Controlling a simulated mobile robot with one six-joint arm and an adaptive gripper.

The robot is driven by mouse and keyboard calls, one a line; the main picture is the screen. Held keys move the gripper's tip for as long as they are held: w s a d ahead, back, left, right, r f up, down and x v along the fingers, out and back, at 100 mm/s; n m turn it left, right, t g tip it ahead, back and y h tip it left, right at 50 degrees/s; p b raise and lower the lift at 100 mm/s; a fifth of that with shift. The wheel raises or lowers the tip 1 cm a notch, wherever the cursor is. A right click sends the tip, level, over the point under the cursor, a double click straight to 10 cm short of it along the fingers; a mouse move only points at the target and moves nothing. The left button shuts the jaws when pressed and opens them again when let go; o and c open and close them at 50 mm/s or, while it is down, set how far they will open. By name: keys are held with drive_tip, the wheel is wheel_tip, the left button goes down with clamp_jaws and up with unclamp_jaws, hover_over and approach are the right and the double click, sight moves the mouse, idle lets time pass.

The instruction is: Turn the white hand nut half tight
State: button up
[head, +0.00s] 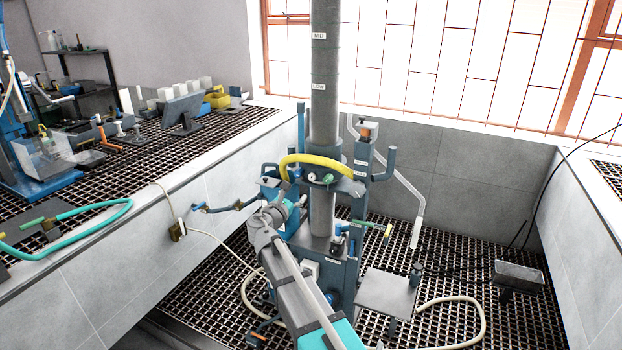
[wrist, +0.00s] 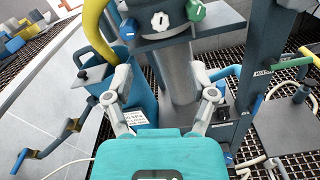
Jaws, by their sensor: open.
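The white hand nut (wrist: 160,21) shows in the wrist view as a round white knob with a dark mark, on the front of a grey-blue collar (wrist: 185,32) around the column. In the head view the white hand nut (head: 328,179) is very small on the collar below the yellow hose. My gripper (wrist: 163,85) is open, its two fingers spread wide on either side of the picture's middle. In the wrist view the nut lies above and beyond the fingertips, apart from them. In the head view my gripper (head: 278,212) is at the column's left front.
A green knob (wrist: 195,11) and a blue knob (wrist: 127,29) flank the nut. A yellow hose (wrist: 95,28) curves at the left. A blue post (wrist: 262,50) stands at the right. Side valves with green (head: 376,227) and blue handles stick out near the column. A low plate (head: 386,291) lies right.

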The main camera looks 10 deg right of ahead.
sight(311, 177)
drive_tip(key=x, duration=1.2)
drive_tip(key=shift+w+d, duration=0.1)
drive_tip(key=shift+w, duration=0.1)
clamp_jaws()
